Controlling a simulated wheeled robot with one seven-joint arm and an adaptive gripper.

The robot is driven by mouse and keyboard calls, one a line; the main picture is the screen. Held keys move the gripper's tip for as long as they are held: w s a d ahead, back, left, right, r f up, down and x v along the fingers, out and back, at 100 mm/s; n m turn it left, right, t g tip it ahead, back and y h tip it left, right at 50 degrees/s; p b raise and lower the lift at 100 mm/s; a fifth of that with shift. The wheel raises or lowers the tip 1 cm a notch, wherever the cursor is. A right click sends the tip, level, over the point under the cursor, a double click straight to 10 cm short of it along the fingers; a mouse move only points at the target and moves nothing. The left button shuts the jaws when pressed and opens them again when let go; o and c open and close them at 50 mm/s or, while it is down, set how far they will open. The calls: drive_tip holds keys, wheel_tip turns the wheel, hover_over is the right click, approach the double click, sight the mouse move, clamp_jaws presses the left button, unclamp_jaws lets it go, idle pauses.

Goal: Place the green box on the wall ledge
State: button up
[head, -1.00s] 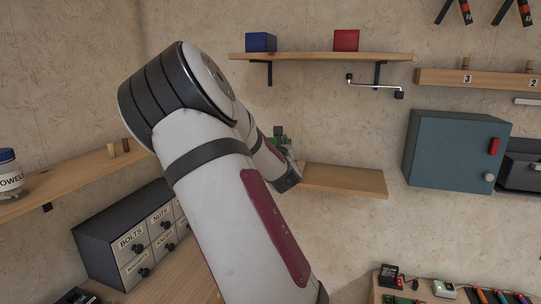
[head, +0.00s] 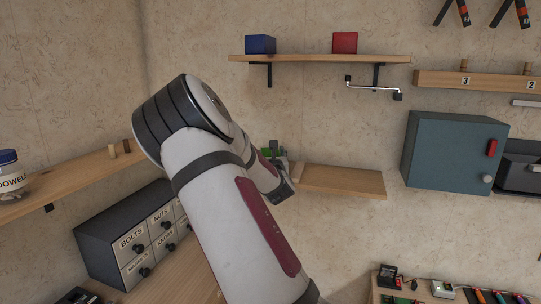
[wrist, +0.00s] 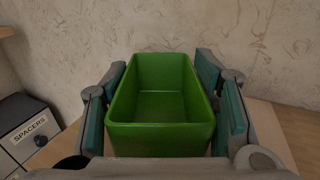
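The green box (wrist: 160,131) is an open-topped, empty bin in the wrist view, upright between the teal pads of my gripper (wrist: 165,100). The pads lie close along both its sides, and I see no clear gap. In the head view my gripper (head: 276,156) is at the left end of the wooden wall ledge (head: 340,181), and only a bit of green shows beside it. My arm hides the ledge's left part. Pale wood shows beside and below the box in the wrist view. Whether its bottom touches the ledge is hidden.
An upper shelf (head: 310,58) holds a blue box (head: 261,44) and a red box (head: 344,43). A teal cabinet (head: 450,150) hangs right of the ledge. A drawer unit (head: 130,235) stands at left. The ledge's right part is clear.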

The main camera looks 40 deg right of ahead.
drive_tip(key=shift+o, duration=1.1)
drive_tip(key=shift+r, duration=0.2)
drive_tip(key=v, duration=1.2)
